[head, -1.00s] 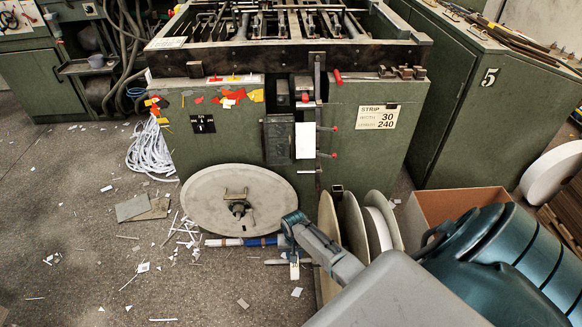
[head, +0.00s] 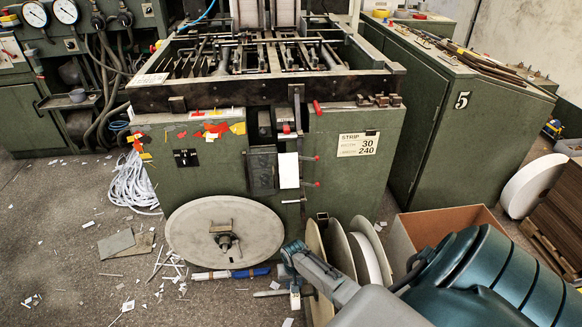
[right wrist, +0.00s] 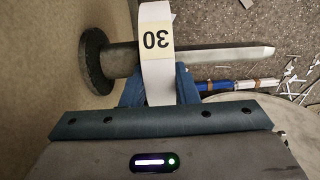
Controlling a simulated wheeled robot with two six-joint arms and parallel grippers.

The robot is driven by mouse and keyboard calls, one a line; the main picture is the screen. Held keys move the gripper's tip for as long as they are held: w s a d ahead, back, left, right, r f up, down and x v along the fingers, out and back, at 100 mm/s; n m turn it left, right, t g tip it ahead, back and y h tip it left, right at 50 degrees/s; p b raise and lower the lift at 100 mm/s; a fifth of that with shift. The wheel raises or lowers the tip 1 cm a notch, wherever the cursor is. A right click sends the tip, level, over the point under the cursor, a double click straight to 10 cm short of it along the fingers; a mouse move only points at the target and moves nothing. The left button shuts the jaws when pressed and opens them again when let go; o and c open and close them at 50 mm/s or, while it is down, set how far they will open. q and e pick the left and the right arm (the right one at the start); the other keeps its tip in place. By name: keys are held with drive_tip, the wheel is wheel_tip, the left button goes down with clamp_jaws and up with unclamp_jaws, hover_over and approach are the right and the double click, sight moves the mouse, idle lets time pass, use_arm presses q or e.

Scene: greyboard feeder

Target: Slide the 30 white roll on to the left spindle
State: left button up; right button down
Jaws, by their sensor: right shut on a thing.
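The 30 white roll shows in the right wrist view (right wrist: 156,75) as a white band with a yellow "30" label. My right gripper (right wrist: 160,88) is shut on it. A grey bar (right wrist: 220,55) with a dark round flange at its left end passes behind the roll; whether the roll is around it or beside it I cannot tell. In the head view the roll (head: 295,298) is small beneath my right arm, with the bar's pale tip (head: 268,293) to its left. A large pale disc (head: 190,240) with a hub stands further left. My left gripper is not in view.
The green machine (head: 340,180) stands behind. Reel discs with a white roll between them (head: 372,258) stand right of my arm, beside an open cardboard box (head: 450,218). Blue and white tubes (head: 232,273) and paper scraps lie on the floor.

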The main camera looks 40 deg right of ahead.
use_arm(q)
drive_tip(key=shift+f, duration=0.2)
use_arm(e)
drive_tip(key=shift+s+d, duration=0.1)
drive_tip(key=shift+d, duration=0.05)
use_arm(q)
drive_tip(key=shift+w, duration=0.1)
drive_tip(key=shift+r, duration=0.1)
use_arm(e)
drive_tip(key=c, duration=1.1)
unclamp_jaws()
drive_tip(key=shift+o, duration=0.2)
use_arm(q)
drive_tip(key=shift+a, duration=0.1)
use_arm(e)
drive_tip(key=shift+r, duration=0.35)
wheel_tip(320, 180, up, 9)
drive_tip(key=shift+f+p, duration=0.15)
drive_tip(key=shift+p, duration=1)
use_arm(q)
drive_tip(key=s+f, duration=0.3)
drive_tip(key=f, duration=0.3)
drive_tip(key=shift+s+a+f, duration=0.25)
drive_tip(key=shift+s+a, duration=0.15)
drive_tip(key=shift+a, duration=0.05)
use_arm(e)
drive_tip(key=shift+r, duration=0.7)
